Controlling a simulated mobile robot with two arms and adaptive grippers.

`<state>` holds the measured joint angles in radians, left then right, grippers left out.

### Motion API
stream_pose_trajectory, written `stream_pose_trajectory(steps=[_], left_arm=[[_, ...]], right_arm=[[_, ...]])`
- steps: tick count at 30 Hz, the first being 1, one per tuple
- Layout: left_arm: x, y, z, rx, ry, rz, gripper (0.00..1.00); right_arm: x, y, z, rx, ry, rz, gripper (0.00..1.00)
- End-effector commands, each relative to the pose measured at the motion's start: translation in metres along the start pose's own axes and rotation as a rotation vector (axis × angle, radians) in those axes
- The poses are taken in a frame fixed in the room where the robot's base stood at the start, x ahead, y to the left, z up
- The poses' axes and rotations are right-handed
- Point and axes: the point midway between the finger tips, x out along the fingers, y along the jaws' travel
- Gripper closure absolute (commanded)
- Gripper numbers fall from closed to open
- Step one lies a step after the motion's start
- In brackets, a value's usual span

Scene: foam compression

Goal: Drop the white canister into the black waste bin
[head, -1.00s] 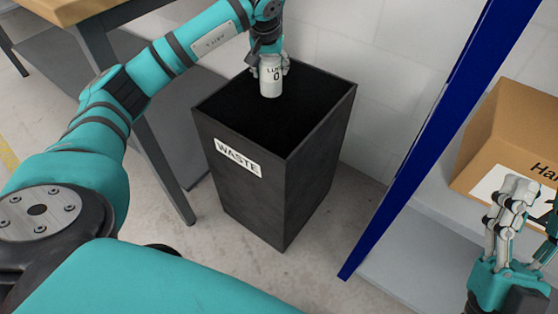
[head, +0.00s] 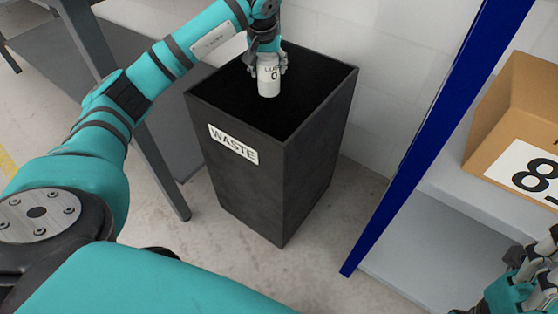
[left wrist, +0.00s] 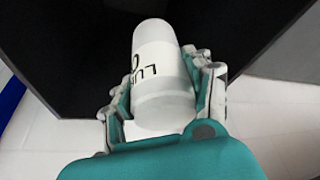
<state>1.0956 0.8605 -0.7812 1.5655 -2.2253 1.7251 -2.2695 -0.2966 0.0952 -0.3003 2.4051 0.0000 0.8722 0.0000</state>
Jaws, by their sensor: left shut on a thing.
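The white canister (head: 268,78) has dark lettering and hangs upright over the open mouth of the black waste bin (head: 240,185). My left gripper (head: 267,66) is shut on the canister, with fingers on both sides of it. In the left wrist view the canister (left wrist: 162,75) sits between the fingers of the left gripper (left wrist: 155,95), with the bin's dark inside (left wrist: 90,50) beyond it. The bin bears a WASTE label on its front. My right gripper (head: 535,265) is partly cut off at the right edge, and its finger state is unclear.
A blue upright post (head: 430,145) and a grey shelf (head: 410,250) stand right of the bin. A cardboard box (head: 500,110) is on the shelf. A table leg (head: 165,175) stands left of the bin. A white wall (head: 400,70) is behind.

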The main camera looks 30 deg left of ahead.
Motion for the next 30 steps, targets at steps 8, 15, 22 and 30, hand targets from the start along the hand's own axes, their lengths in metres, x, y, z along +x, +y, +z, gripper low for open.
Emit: stream_pose_trajectory(steps=[8,15,22,30], left_arm=[[0.0071,-0.0001,0.003,0.0,0.0,0.0,0.79],[0.0067,0.0,0.0029,0.0,0.0,0.0,0.39],[0.0067,0.0,0.0029,0.0,0.0,0.0,0.2],[0.0013,0.0001,0.0023,0.0,0.001,0.0,0.2]], right_arm=[[0.0003,0.0,0.0025,-0.003,0.017,-0.008,0.6],[0.0007,0.0,0.0025,-0.003,0.016,-0.008,0.6],[0.0007,-0.0001,0.0024,-0.002,0.016,-0.008,0.6],[0.0003,0.0003,0.0028,-0.003,0.016,-0.007,0.6]])
